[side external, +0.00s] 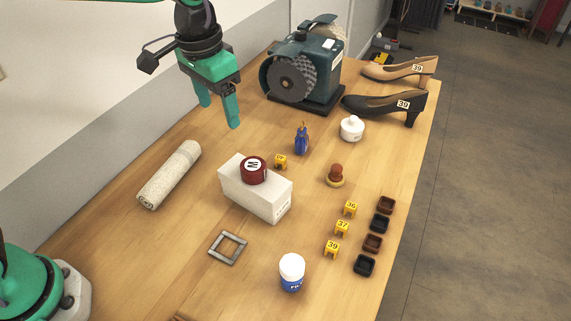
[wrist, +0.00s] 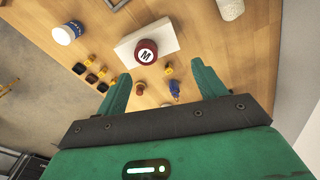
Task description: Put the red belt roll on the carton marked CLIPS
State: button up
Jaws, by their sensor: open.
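The red belt roll (side external: 254,170), marked with an M-like letter on its white centre, sits on top of the white carton (side external: 246,195). The carton's end label is too small to read. In the wrist view the red roll (wrist: 146,51) rests on the white carton (wrist: 165,37), near its edge. My gripper (side external: 218,114) is open and empty, raised above the table behind the carton and apart from the roll. In the wrist view its two fingers (wrist: 162,88) are spread wide with nothing between them.
A bench grinder (side external: 305,65) stands at the back, with two shoes (side external: 385,105) to its right. A rolled cloth (side external: 170,175) lies left of the carton. A metal frame (side external: 228,248), a white-capped jar (side external: 291,272), number tags and small trays (side external: 372,243) lie in front and right.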

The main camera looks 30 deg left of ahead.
jog(key=s+a+n+t, duration=0.3)
jog(key=s+a+t, duration=0.1)
jog(key=s+a, duration=1.3)
jog(key=shift+s+r+n+t, duration=0.3)
jog(key=shift+n, duration=0.1)
